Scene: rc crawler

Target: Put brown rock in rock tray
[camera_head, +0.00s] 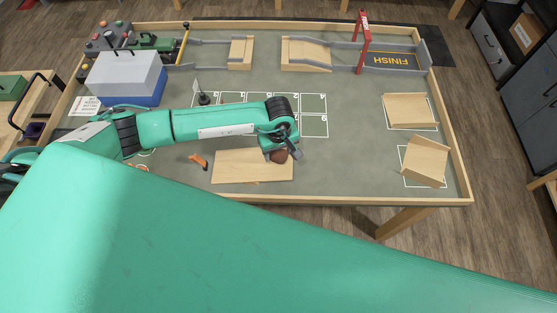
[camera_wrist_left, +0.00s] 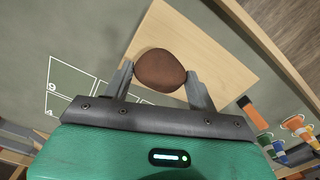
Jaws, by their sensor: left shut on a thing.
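The brown rock (camera_wrist_left: 160,70) is between the two fingers of my left gripper (camera_wrist_left: 160,78) in the left wrist view, and both fingers touch its sides. In the head view my left gripper (camera_head: 284,153) is over the right end of a flat wooden board (camera_head: 235,168), with the rock (camera_head: 279,156) partly hidden by the fingers. The board (camera_wrist_left: 210,40) lies behind the rock in the wrist view. I cannot tell whether rock and board touch. No thing in view is clearly the rock tray. My right gripper is not in view.
An orange object (camera_head: 198,161) lies left of the board. A grey-and-blue box (camera_head: 125,78) stands at the left. Wooden ramps (camera_head: 425,160) and a red gate (camera_head: 364,40) stand at the right and back. My large green arm link covers the foreground.

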